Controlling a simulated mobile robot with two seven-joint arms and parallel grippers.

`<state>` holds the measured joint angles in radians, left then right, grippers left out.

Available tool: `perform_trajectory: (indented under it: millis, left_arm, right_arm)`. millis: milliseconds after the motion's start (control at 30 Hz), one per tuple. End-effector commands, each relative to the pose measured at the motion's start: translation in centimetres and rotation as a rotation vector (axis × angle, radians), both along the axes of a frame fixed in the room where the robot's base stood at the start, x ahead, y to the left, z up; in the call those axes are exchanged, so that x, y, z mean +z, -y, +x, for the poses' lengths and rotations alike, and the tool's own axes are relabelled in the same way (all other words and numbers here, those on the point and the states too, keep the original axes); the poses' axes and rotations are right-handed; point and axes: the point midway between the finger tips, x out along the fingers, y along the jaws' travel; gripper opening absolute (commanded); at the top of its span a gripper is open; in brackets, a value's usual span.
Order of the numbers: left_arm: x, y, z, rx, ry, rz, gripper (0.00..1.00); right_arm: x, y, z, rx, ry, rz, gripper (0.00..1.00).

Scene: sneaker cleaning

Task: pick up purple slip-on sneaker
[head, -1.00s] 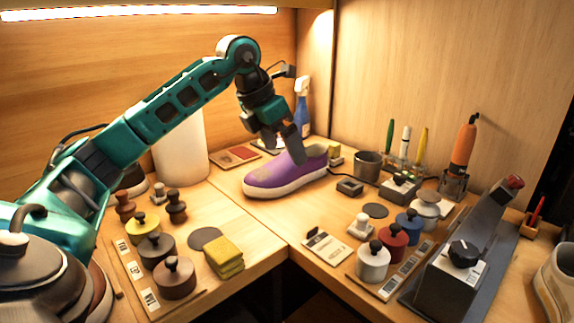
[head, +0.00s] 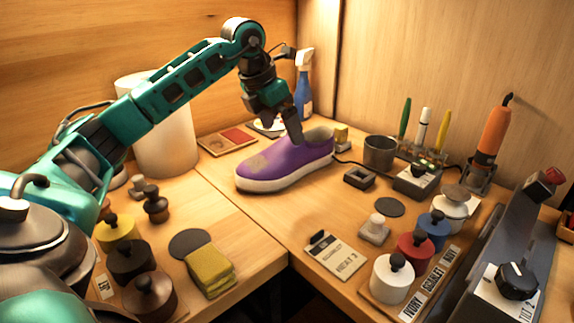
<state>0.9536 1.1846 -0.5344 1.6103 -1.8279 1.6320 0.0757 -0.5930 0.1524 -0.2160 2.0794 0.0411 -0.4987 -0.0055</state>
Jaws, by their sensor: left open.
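The purple slip-on sneaker (head: 295,158) with a white sole sits upright on the wooden corner desk, toe to the left and heel opening to the right. A dull tan patch shows on its toe. My left gripper (head: 292,132) points down at the shoe's opening, its fingers open and overlapping the near edge of the opening in the picture. I cannot tell whether a finger is inside the shoe or touches it. My right gripper is not in view.
A blue spray bottle (head: 304,88) and a white cylinder (head: 165,140) stand behind. A dark cup (head: 380,152) and a small black block (head: 359,177) are right of the shoe. Yellow sponges (head: 210,270) lie front left.

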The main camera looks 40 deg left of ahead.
Motion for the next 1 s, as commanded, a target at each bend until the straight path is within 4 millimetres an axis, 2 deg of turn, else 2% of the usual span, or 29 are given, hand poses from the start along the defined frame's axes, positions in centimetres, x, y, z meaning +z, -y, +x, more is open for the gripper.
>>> perform_trajectory:
  millis: [33, 100, 267, 600, 867, 1000]
  left_arm:
    - [-0.9, 0.1, 0.3, -0.001, -0.001, -0.002, 1.0]
    - [-1.5, 0.1, 0.6, 0.0, -0.001, -0.001, 1.0]
    - [-2.1, 0.1, 0.9, -0.001, 0.0, 0.0, 1.0]
    - [-6.2, 0.0, 3.0, -0.003, 0.0, -0.001, 1.0]
    - [-6.4, 0.0, 3.2, -0.001, 0.0, 0.0, 1.0]
    - [-6.4, 0.0, 3.2, -0.001, 0.0, 0.0, 0.88]
  right_arm:
    - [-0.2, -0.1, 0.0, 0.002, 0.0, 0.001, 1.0]
    - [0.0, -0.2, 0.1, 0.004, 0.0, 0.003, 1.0]
    - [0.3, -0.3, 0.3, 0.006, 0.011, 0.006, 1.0]
    - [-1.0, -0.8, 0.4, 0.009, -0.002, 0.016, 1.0]
    - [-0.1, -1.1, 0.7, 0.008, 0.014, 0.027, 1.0]
    - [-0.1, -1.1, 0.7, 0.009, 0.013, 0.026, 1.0]
